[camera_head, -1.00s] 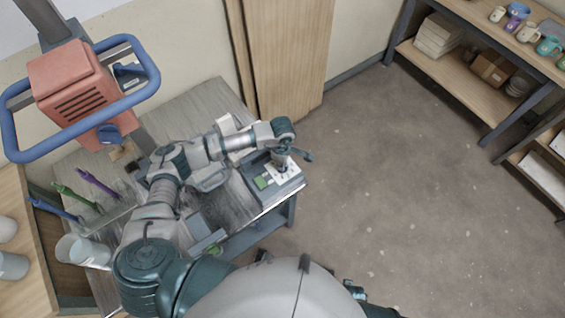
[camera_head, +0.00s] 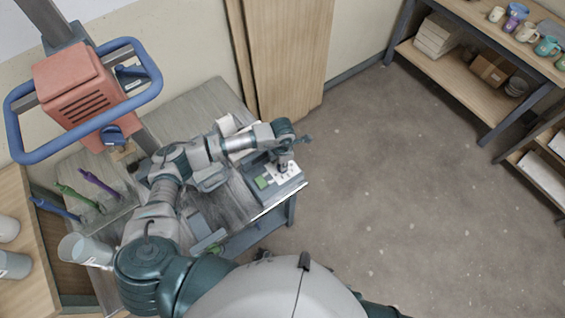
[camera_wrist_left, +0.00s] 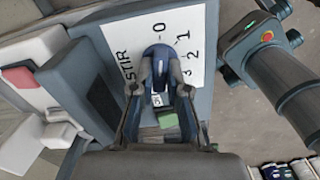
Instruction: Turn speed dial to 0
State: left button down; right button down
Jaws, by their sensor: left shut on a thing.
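The speed dial (camera_wrist_left: 158,68) is a dark blue knob on a white printed plate (camera_wrist_left: 128,45) marked STIR, 0, 1, 2 and 3. In the left wrist view its far end points up, close to the 0 mark. My left gripper (camera_wrist_left: 160,88) is shut on the dial, with one finger on each side. In the head view the left gripper (camera_head: 283,167) reaches down onto the control box (camera_head: 262,197) at the table's right end. The dial itself is mostly hidden there.
A green button (camera_wrist_left: 168,119) sits just below the dial. A red mixer head (camera_head: 75,85) with a blue guard ring stands at the left. Brushes and a white bucket (camera_head: 85,248) are on the left. The floor right of the table is clear.

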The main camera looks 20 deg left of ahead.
pick_arm(q)
jog(key=shift+w+r+n, duration=0.1)
jog(key=shift+n, duration=0.3)
jog(key=c, duration=1.2)
grip_release()
jog(key=shift+o, duration=0.2)
jog(key=shift+a, duration=0.1)
notch_tip(320, 180, up, 12)
jog(key=shift+f, duration=0.2)
